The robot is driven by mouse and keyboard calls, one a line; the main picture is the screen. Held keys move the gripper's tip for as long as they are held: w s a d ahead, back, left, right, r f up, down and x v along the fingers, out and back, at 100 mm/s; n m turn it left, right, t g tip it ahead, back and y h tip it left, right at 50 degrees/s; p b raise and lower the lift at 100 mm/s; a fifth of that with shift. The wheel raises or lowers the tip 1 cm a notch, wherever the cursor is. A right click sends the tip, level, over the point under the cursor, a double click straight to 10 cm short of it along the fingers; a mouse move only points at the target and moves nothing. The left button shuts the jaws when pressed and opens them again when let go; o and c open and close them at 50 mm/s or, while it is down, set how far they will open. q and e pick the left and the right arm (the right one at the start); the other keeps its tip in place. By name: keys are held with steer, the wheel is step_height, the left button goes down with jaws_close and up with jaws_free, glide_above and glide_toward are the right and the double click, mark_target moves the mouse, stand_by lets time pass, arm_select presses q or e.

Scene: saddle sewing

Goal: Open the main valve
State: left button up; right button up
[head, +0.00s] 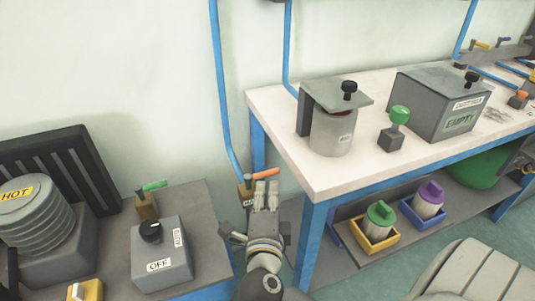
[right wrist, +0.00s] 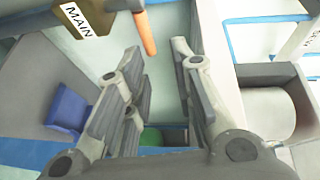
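The main valve is a brass body (head: 245,190) with an orange lever handle (head: 266,174), at the foot of a blue pipe near the wall. In the right wrist view its MAIN label (right wrist: 77,20) is at the upper left and the orange handle (right wrist: 145,33) hangs in at the top. My right gripper (head: 266,186) is just in front of the valve, pointing toward it. Its fingers (right wrist: 156,58) are apart and empty, with the handle's end near the left fingertip; contact cannot be told. My left gripper is not in view.
A white-topped bench (head: 300,175) with blue legs stands close on the right. On the left bench are an OFF box (head: 162,262) with a black knob, a green-handled valve (head: 148,205) and a HOT stack (head: 35,215). A padded seat (head: 470,275) is at lower right.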

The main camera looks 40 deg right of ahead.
mark_target(267, 174)
steer(key=shift+y, duration=0.4)
steer(key=x, duration=0.3)
steer(key=f+b+x, duration=0.1)
steer(key=x, duration=0.6)
steer(key=shift+a+f, duration=0.15)
steer(key=shift+f, duration=0.15)
steer(key=shift+w+d+b, duration=0.3)
steer(key=shift+w, duration=0.1)
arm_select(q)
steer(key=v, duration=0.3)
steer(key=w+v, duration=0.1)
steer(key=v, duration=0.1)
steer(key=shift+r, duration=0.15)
arm_select(e)
jaws_close()
